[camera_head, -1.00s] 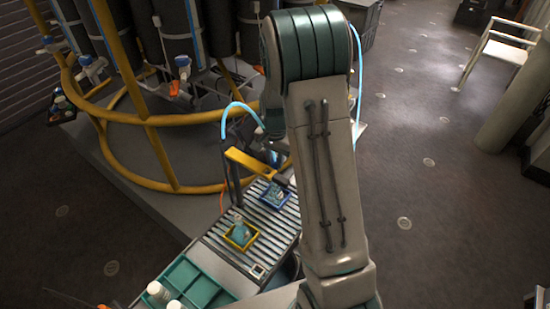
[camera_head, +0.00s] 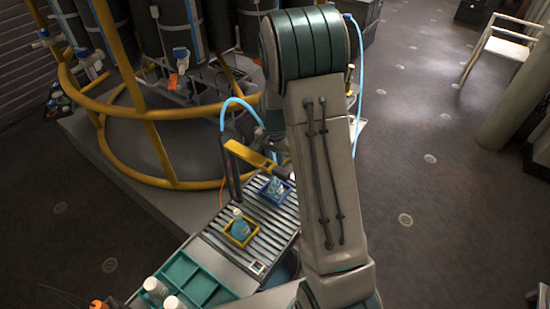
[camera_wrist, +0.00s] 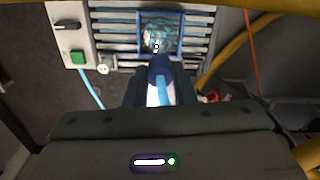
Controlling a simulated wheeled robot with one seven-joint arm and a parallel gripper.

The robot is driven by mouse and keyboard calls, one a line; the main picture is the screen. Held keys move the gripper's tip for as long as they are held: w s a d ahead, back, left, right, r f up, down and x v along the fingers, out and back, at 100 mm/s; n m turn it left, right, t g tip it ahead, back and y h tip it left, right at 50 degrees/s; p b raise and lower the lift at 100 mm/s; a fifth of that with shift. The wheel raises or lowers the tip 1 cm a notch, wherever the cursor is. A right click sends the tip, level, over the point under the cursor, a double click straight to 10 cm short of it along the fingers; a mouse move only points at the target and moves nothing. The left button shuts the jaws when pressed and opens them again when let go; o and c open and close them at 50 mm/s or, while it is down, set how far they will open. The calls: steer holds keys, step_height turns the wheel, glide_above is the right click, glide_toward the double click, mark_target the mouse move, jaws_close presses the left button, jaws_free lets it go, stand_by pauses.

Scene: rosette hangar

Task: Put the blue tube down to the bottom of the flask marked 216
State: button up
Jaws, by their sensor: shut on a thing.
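The light blue tube (camera_head: 232,101) arcs over behind my arm, and its held part (camera_wrist: 162,91) shows in the wrist view. My gripper (camera_wrist: 160,84) is shut on it, with a dark blue end piece (camera_wrist: 158,66) sticking out beyond the fingers. A clear flask (camera_head: 277,187) stands in a blue-rimmed tray on the slatted conveyor. In the wrist view this flask (camera_wrist: 158,36) is just beyond the dark blue piece; whether they touch I cannot tell. A second flask (camera_head: 239,224) stands in a yellow-rimmed tray. I cannot read 216 on either.
A yellow tube frame (camera_head: 160,150) with dark tanks is behind left. A green compartment tray (camera_head: 200,289) with white-capped bottles is at the front. Open floor lies right.

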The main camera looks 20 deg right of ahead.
steer(key=shift+f, duration=0.5)
steer(key=shift+f+b, duration=0.1)
steer(key=shift+b, duration=0.25)
steer(key=shift+f, duration=0.2)
steer(key=o, duration=1.5)
steer(key=shift+r, duration=0.2)
steer(key=shift+r+p, duration=1.9)
steer(key=shift+r, duration=0.95)
